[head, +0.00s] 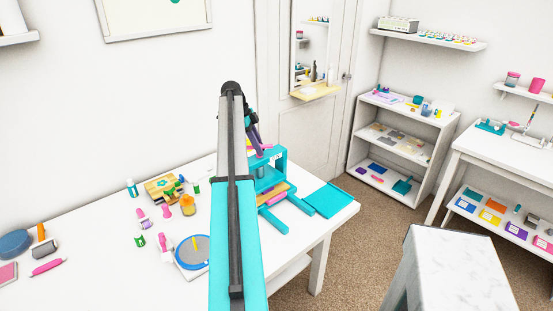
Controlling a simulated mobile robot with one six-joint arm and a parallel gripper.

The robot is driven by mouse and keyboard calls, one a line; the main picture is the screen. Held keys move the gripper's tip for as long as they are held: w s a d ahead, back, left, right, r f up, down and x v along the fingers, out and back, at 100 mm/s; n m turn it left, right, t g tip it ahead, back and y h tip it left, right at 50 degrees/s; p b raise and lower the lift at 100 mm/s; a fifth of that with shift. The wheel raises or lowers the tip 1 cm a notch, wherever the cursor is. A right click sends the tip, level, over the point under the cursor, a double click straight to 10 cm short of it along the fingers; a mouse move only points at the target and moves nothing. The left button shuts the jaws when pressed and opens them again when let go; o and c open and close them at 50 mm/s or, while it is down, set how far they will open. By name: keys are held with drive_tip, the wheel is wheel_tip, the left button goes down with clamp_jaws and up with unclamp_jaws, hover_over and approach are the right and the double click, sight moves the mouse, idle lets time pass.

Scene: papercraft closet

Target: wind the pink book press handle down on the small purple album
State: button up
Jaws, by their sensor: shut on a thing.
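The teal book press (281,171) stands on the right part of the white table, partly behind my arm. A bit of its pink handle (267,147) shows at the top of the frame. My gripper (259,147) is at the handle and shut on it; its fingertips are small and mostly hidden by my arm. Under the press, a tan board (272,194) lies between the teal feet with a thin purple edge, likely the small purple album (267,187). How close the press plate is to it is hidden.
A flat teal board (326,200) lies right of the press, near the table edge. Left of my arm stand several small bottles, a wooden box (164,187) and a round blue-grey disc (192,251). A marble-topped stand (458,270) is at the front right.

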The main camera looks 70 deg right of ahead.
drive_tip(key=shift+s, duration=0.1)
drive_tip(key=o, duration=0.6)
drive_tip(key=shift+r+p, duration=1.2)
drive_tip(key=shift+r, duration=1.8)
drive_tip(key=o, duration=0.3)
